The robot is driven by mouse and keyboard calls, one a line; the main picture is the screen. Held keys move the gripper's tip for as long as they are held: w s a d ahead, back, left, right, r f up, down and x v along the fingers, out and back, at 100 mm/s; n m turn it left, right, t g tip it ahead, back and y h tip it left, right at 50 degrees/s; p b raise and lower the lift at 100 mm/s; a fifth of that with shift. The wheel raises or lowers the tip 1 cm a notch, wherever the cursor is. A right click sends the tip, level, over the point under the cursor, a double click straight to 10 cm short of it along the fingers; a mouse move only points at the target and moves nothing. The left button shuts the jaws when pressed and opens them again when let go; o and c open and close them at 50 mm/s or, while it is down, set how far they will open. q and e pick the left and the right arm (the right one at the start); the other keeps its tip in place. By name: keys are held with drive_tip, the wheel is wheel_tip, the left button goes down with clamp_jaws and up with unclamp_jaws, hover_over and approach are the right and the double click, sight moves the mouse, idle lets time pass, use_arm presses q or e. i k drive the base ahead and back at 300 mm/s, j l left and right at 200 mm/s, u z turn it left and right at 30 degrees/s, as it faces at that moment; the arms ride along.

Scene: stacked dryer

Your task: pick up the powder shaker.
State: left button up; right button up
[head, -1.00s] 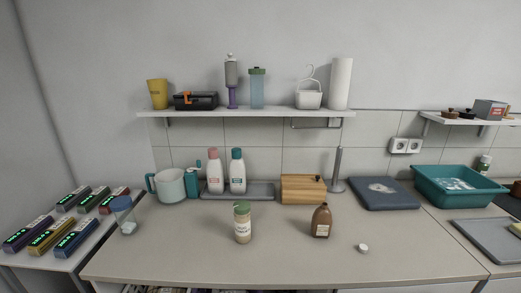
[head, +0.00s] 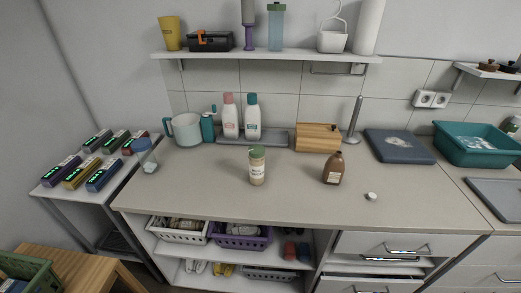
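A jar with a green lid, pale contents and a label, which looks like the powder shaker (head: 257,167), stands upright on the grey counter (head: 215,182), near its middle. Nothing touches it. A brown bottle (head: 333,169) stands to its right, with a small white cap (head: 371,196) lying farther right. Neither of my grippers shows in the head view.
A grey tray (head: 270,139) with two white bottles, a teal-and-white jug (head: 186,129) and a wooden box (head: 318,138) stand behind the jar. The counter around the jar is clear. A wooden stool (head: 75,268) stands at lower left.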

sight(256, 165)
drive_tip(key=l+u, duration=0.15)
drive_tip(key=l, duration=0.25)
drive_tip(key=k+l+u, duration=0.1)
drive_tip(key=l, duration=0.3)
drive_tip(key=k+l+u, duration=0.15)
drive_tip(key=l, duration=0.2)
drive_tip(key=k+l+u, duration=0.1)
drive_tip(key=l, duration=0.3)
drive_tip(key=k+l+u, duration=0.15)
drive_tip(key=l, duration=0.2)
